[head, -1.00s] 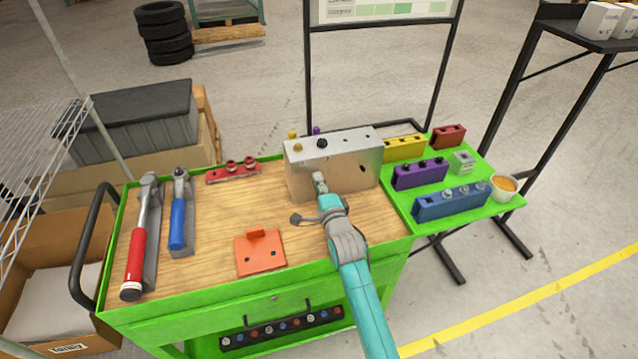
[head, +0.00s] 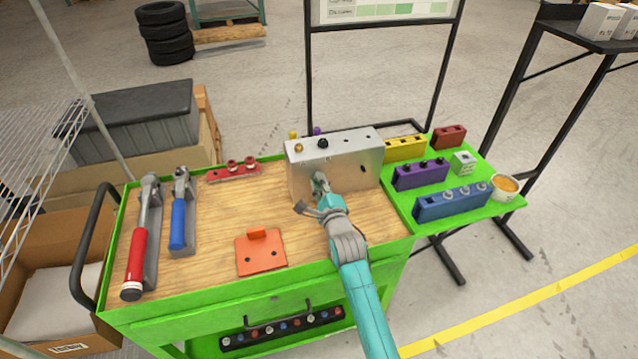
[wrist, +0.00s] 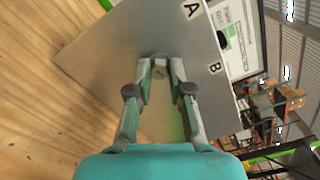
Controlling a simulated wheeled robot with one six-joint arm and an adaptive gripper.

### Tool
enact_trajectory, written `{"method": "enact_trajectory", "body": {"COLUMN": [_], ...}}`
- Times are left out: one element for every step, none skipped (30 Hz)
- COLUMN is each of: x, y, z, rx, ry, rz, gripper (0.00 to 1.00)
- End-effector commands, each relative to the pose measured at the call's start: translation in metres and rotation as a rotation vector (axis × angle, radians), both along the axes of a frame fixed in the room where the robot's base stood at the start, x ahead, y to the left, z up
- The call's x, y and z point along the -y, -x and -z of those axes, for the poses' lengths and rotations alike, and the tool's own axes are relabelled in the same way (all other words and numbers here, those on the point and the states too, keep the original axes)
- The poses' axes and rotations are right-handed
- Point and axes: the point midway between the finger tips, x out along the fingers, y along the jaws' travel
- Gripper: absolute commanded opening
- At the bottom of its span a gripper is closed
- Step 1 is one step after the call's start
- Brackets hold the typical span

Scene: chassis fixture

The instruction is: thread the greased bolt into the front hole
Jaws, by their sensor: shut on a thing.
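The chassis fixture (head: 300,175) is a silver metal block standing at the back of the wooden cart top. Its front face has a dark hole (head: 362,167) on the right. My gripper (head: 319,184) is at the left part of that face, fingers pointing at it. In the wrist view, my gripper (wrist: 161,70) is shut on a small grey piece, seemingly the bolt, between the fingertips close to the face. The fingers hide most of it, and I cannot tell whether it sits in a hole. Labels A and B show on the fixture (wrist: 110,75).
A white cup (head: 503,194) with orange-brown contents stands on the green right shelf beside blue (head: 452,202), purple (head: 420,174) and yellow (head: 404,148) socket holders. An orange plate (head: 262,255), a red-handled wrench (head: 135,262) and a blue-handled tool (head: 177,225) lie on the cart.

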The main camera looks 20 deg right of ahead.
Motion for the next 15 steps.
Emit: {"method": "enact_trajectory", "body": {"x": [0.0003,0.0003,0.0003,0.0003,0.0003,0.0003,0.0003,0.0003,0.0003,0.0003,0.0003,0.0003,0.0003,0.0002,0.0003], "y": [0.0012,0.0012,0.0012,0.0012,0.0012,0.0012,0.0012,0.0012,0.0011,0.0010,0.0009,0.0008,0.0007,0.0006,0.0005], "z": [0.0100,0.0100,0.0100,0.0100,0.0100,0.0100,0.0098,0.0096,0.0090,0.0083,0.0077,0.0069,0.0064,0.0059,0.0055], "rx": [-0.021,-0.021,-0.021,-0.021,-0.021,-0.021,-0.020,-0.019,-0.018,-0.017,-0.015,-0.014,-0.013,-0.012,-0.012], "ry": [-0.005,-0.005,-0.004,-0.004,-0.004,-0.003,-0.003,-0.003,-0.003,-0.002,-0.002,-0.002,-0.002,-0.002,-0.002], "rz": [0.000,0.000,0.000,0.000,0.000,0.000,0.001,0.000,0.000,0.000,0.001,0.001,0.000,0.001,0.001], "gripper": [0.00,0.00,0.00,0.00,0.00,0.27,0.34,0.42,0.49,0.49,0.49,0.49,0.49,0.49,0.49]}}
